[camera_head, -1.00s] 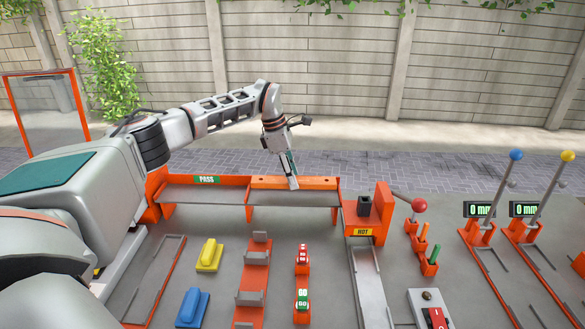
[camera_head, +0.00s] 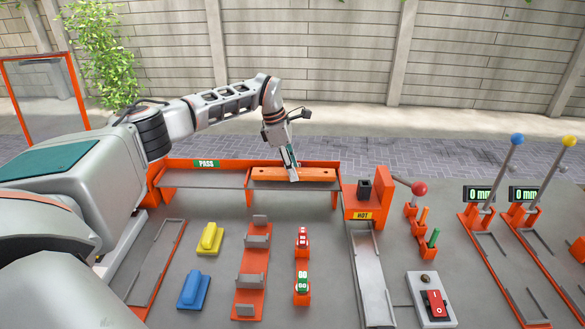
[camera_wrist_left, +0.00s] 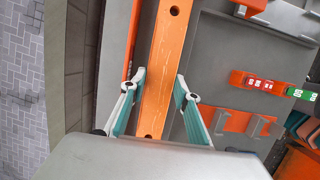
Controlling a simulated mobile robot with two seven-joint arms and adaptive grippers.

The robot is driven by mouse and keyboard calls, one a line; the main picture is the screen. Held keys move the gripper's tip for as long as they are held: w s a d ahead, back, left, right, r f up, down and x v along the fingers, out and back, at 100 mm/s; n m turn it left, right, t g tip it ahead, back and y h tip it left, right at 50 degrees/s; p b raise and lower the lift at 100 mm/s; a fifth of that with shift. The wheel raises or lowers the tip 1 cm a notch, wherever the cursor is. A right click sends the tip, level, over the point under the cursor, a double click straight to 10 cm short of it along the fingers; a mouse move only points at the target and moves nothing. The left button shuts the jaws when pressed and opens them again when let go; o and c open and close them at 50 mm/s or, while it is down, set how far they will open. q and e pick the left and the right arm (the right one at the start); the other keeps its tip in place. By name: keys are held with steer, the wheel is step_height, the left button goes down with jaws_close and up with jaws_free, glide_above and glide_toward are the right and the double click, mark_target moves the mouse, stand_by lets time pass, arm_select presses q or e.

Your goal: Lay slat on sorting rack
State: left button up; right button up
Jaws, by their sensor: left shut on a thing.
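The orange slat (camera_head: 315,174), a flat bar with round holes, lies lengthwise over the right bay of the sorting rack, close to the rack's orange back wall. My left gripper (camera_head: 293,177) is shut on it from above, near its middle. In the left wrist view, the slat (camera_wrist_left: 161,60) runs between the two teal-backed fingers (camera_wrist_left: 160,85). The sorting rack (camera_head: 205,181) has a grey shelf, and its left bay is empty under the PASS label. Whether the slat touches the shelf cannot be told. My right gripper is out of view.
Right of the rack stands an orange HOT station (camera_head: 364,206) with a red-knobbed lever (camera_head: 419,188). In front are yellow (camera_head: 209,238) and blue (camera_head: 193,289) blocks, an orange holder (camera_head: 252,270) and a red switch (camera_head: 435,304). Gauges stand at the right.

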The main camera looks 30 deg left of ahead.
arm_select(q)
steer(key=shift+f, duration=0.6)
steer(key=o, duration=1.3)
steer(key=v, duration=1.2)
steer(key=shift+s+d, duration=0.1)
